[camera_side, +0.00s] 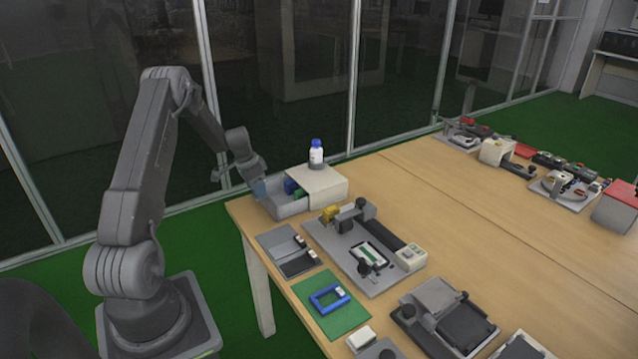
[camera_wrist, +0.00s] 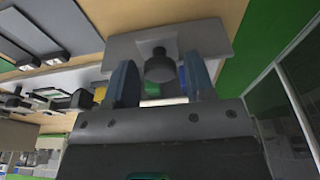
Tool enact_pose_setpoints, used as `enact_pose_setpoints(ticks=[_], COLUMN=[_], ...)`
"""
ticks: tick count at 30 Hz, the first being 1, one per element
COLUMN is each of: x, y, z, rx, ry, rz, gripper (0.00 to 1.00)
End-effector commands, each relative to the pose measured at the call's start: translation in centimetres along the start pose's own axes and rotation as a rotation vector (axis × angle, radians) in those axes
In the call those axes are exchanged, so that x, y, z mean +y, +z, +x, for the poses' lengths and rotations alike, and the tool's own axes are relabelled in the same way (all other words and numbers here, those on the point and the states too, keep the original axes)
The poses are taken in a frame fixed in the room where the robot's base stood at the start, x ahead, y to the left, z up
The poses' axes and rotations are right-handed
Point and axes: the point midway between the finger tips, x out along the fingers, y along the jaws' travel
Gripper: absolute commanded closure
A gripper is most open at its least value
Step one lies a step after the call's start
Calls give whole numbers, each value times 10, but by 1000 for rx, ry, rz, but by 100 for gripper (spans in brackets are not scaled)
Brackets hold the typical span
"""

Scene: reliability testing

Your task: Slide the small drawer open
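My gripper (camera_side: 259,188) is at the drawer's outer end in the side view. The two blue fingers of my gripper (camera_wrist: 161,82) stand on either side of the knob, with a visible gap at each side. My gripper is open.
Grey trays (camera_side: 285,249), a grey device plate (camera_side: 365,250) and a green mat with a blue frame (camera_side: 330,304) lie nearby on the wooden table (camera_side: 470,225). Glass panels stand behind.

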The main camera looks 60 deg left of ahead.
Motion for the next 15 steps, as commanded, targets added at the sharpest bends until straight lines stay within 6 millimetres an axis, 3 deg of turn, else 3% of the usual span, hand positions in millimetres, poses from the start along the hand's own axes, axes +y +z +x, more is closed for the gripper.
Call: enact_pose_setpoints(ticks=[7, 15], x=[0, 0], y=[-1, -6], z=[-3, -28], rx=[0, 0], ry=[-1, -1], rz=[0, 1], gripper=[51, 51])
